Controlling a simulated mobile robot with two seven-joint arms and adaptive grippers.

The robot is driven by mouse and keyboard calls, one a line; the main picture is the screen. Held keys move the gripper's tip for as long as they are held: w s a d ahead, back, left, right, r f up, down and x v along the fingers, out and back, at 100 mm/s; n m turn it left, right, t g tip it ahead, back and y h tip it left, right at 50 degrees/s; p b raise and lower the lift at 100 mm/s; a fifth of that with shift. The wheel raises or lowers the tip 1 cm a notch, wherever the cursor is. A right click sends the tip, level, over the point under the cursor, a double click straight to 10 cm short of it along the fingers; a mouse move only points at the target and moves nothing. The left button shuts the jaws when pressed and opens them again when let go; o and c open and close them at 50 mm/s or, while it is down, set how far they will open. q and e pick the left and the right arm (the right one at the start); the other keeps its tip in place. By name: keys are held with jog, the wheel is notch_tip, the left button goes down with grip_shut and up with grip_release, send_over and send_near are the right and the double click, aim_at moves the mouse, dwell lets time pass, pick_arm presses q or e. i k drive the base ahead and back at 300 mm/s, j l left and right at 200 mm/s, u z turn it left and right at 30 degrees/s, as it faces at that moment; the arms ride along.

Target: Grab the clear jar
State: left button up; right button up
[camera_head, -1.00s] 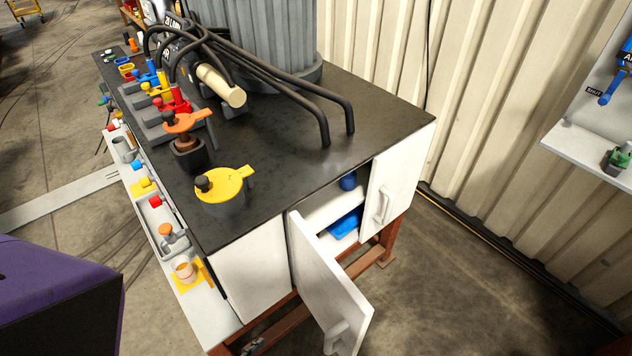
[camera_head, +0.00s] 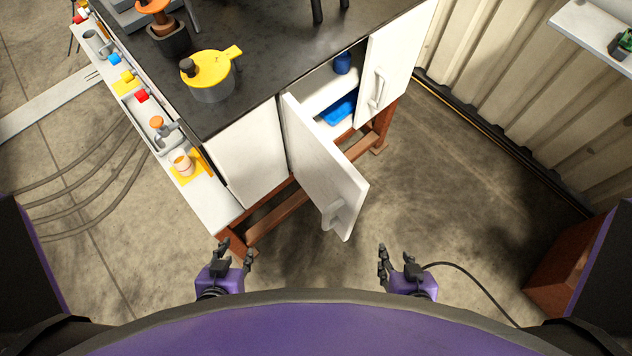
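I cannot pick out a clear jar for certain. A small pale, pinkish cup or jar (camera_head: 181,163) stands on an orange-yellow mat on the side ledge at left. The cabinet's near door (camera_head: 325,165) stands open, and a dark blue container (camera_head: 343,63) and a bright blue tray (camera_head: 340,108) show inside. The rest of the interior is hidden by the doors and top. My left gripper (camera_head: 237,251) is open and empty, low in front of the cabinet. My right gripper (camera_head: 396,254) is open and empty, to the right of the open door.
A yellow-lidded pot (camera_head: 210,75) and an orange-topped device (camera_head: 165,25) stand on the dark countertop (camera_head: 265,60). The white ledge (camera_head: 210,205) holds several small tools. A wall shelf (camera_head: 590,30) is at upper right. The floor right of the cabinet is clear.

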aim_at(179, 159)
jog(key=l+u, duration=0.1)
jog(key=u, duration=0.85)
jog(key=k+l+u, duration=0.1)
jog(key=u, duration=0.35)
jog(key=k+z, duration=0.1)
jog(key=k, duration=0.4)
jog(key=i+j+z, duration=0.1)
jog(key=z, duration=1.35)
jog(key=j+z, duration=0.5)
jog(key=k+j+z, duration=0.1)
jog(key=j+z, duration=0.35)
jog(key=k+j+z, duration=0.3)
jog(key=j, duration=0.15)
jog(key=k+j+z, duration=0.1)
jog(key=j+z, duration=0.25)
jog(key=k+j+z, duration=0.3)
jog(key=k+j, duration=0.4)
jog(key=j, duration=0.15)
